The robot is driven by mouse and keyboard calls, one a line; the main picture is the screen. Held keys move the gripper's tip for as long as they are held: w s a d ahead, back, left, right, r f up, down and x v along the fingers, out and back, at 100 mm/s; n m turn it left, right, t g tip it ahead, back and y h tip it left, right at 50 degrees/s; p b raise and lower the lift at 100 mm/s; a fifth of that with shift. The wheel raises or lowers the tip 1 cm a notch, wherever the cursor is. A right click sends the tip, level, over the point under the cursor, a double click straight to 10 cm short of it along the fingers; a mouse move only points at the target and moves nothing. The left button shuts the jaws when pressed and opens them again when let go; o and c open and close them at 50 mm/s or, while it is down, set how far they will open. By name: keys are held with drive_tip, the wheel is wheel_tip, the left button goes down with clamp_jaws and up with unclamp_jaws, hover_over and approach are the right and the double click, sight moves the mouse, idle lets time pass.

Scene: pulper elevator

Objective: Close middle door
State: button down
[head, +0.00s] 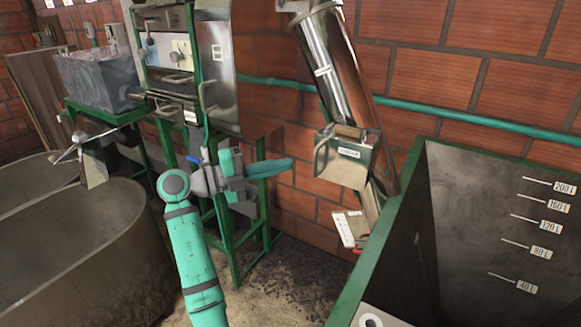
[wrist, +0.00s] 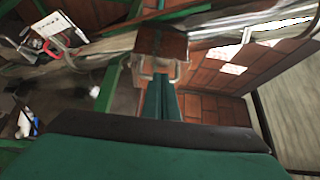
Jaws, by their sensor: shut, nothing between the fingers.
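A metal hatch (head: 347,163) with a bent bar handle (head: 321,150) and a small label too small to read sits low on the slanted elevator tube (head: 335,70). It appears to stick out from the tube; I cannot be sure that it is the middle door. My gripper (head: 290,163) is at the centre of the head view, its teal fingers shut and empty, pointing right toward the hatch, seemingly short of the handle. In the wrist view, my fingers (wrist: 163,80) point at a brownish reflective panel (wrist: 161,43) with a bar handle; contact cannot be told.
A green-framed machine with a steel side panel (head: 252,75) stands behind my arm. A large open tank (head: 490,230) with litre marks fills the right. Round grey vats (head: 80,235) stand at left. A green pipe (head: 470,122) runs along the brick wall.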

drive_tip(key=w+a, duration=0.3)
drive_tip(key=a, duration=0.3)
drive_tip(key=d+f+n+t+y, duration=0.25)
drive_tip(key=f+n, duration=0.35)
drive_tip(key=f, duration=0.8)
drive_tip(key=d+f+n+t+y, duration=0.25)
drive_tip(key=f+n, duration=0.35)
drive_tip(key=f, duration=0.8)
drive_tip(key=s+d+f+n+y, duration=0.1)
drive_tip(key=s+f+n+y, duration=0.2)
drive_tip(key=s+f+n, duration=0.5)
drive_tip(key=s+d+f+n+y, duration=0.1)
drive_tip(key=s+f+y, duration=0.3)
drive_tip(key=f, duration=0.9)
drive_tip(key=s+f+n+t+y, duration=0.1)
drive_tip(key=s+f+n+y, duration=0.15)
drive_tip(key=s, duration=0.95)
drive_tip(key=s+f+n+y, duration=0.2)
drive_tip(key=s+n, duration=0.2)
drive_tip(key=s, duration=0.8)
drive_tip(key=s+d+r+n+t, duration=0.1)
drive_tip(key=s+r+n, duration=0.1)
drive_tip(key=s+r, duration=0.7)
drive_tip(key=s+d+r+n+t, duration=0.1)
drive_tip(key=s+d+r, duration=0.1)
drive_tip(key=s+r, duration=0.7)
drive_tip(key=shift+s+r+n, duration=0.15)
drive_tip(key=shift+s+n, duration=0.2)
drive_tip(key=shift+s, duration=0.7)
